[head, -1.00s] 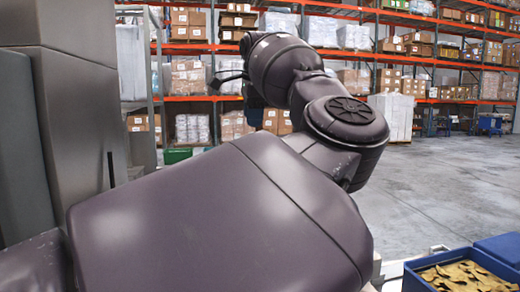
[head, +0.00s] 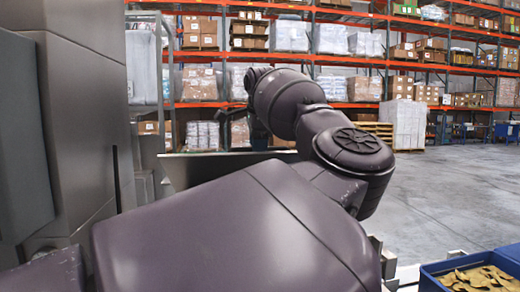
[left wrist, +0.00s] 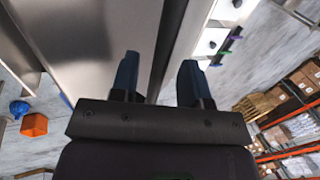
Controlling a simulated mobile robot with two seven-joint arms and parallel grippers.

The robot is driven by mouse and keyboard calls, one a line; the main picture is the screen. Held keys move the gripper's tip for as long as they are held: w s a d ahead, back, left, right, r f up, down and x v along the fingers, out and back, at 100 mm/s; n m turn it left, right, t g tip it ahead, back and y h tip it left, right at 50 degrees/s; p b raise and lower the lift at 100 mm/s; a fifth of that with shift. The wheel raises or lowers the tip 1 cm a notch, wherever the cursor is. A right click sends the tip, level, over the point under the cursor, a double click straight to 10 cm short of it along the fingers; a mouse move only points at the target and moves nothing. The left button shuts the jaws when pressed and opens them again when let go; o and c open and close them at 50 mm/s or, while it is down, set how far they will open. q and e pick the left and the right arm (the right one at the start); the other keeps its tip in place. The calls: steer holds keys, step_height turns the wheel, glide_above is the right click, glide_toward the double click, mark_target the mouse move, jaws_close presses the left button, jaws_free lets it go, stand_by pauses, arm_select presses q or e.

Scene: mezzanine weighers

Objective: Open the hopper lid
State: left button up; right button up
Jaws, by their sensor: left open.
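A flat grey metal panel (head: 190,170), which looks like the hopper lid, stands raised beside the tall grey machine body in the head view; my left arm covers its lower right. In the left wrist view a broad metal sheet (left wrist: 100,30), probably the same panel, fills the upper left. My left gripper (left wrist: 158,72) is open, with its two blue-tipped fingers apart and a panel edge running between them in the picture. I cannot tell whether they touch it. In the head view this gripper (head: 228,116) is small and dark, above the panel. My right gripper is not in view.
A tall grey machine body (head: 75,120) stands close on the left. A blue bin (head: 430,281) of brass-coloured pieces is at lower right. Orange-beamed racks (head: 350,60) with boxes are far behind. An orange piece (left wrist: 34,125) shows low left in the wrist view. Open floor lies right.

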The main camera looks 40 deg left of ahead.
arm_select(q)
jaws_close()
stand_by(0.3)
